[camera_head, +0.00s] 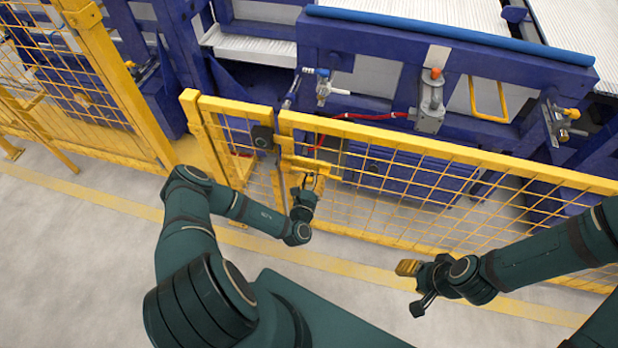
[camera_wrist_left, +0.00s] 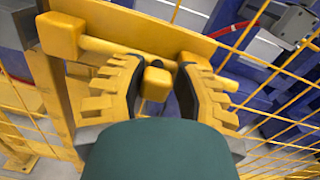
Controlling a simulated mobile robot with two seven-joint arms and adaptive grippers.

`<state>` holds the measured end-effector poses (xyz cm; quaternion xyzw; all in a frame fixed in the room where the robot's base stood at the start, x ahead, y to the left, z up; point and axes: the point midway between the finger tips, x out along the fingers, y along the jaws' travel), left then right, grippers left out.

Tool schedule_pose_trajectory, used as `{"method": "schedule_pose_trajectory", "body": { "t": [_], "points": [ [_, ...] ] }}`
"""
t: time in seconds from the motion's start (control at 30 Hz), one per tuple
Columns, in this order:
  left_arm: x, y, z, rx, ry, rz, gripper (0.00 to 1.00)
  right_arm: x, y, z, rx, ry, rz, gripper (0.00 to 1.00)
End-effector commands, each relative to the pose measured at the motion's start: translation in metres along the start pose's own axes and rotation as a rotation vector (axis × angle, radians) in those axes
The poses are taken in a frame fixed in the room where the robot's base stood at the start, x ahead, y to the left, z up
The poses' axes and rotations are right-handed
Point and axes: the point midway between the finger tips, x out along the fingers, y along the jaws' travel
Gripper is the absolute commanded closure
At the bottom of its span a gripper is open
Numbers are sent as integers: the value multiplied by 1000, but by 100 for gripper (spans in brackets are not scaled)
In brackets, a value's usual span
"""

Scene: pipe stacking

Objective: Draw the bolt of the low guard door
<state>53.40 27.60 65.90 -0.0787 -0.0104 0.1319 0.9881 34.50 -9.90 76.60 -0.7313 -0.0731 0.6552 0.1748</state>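The low guard door (camera_head: 430,144) is a yellow mesh panel. A yellow bolt plate (camera_head: 312,164) is fixed near its left end. In the left wrist view the yellow bolt rod (camera_wrist_left: 110,47) runs across the plate (camera_wrist_left: 140,22), and a small block-like knob (camera_wrist_left: 156,83) sticks out from it. My left gripper (camera_head: 309,181) is at the bolt; in the left wrist view its yellow fingers (camera_wrist_left: 157,88) stand either side of the knob, with visible gaps. My right gripper (camera_head: 408,268) hangs in front of the door, apart from it; its finger opening cannot be made out.
A yellow fence post (camera_head: 190,115) and a black box (camera_head: 262,137) stand left of the bolt. Behind the door is a blue machine frame (camera_head: 390,45) with a red hose (camera_head: 370,116) and grey fittings. The grey floor (camera_head: 70,260) in front is clear.

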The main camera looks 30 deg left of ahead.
Motion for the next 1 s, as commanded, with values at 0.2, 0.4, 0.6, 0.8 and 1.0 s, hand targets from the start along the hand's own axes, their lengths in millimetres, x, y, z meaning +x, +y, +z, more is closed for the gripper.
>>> {"method": "schedule_pose_trajectory", "body": {
  "t": [0.2,0.4,0.6,0.8,1.0],
  "points": [
    [0,-1,0,-1,1,0,41,0,0,0,0,0,0,53],
    [-2,0,0,0,0,2,41,0,0,0,-1,0,0,53],
    [-24,1,-1,-2,3,2,41,0,0,0,-1,0,0,53],
    [-65,0,-1,-3,3,2,41,0,0,0,-1,0,0,53],
    [-100,-1,0,-4,2,1,41,0,0,0,-1,0,0,53]
  ]
}}
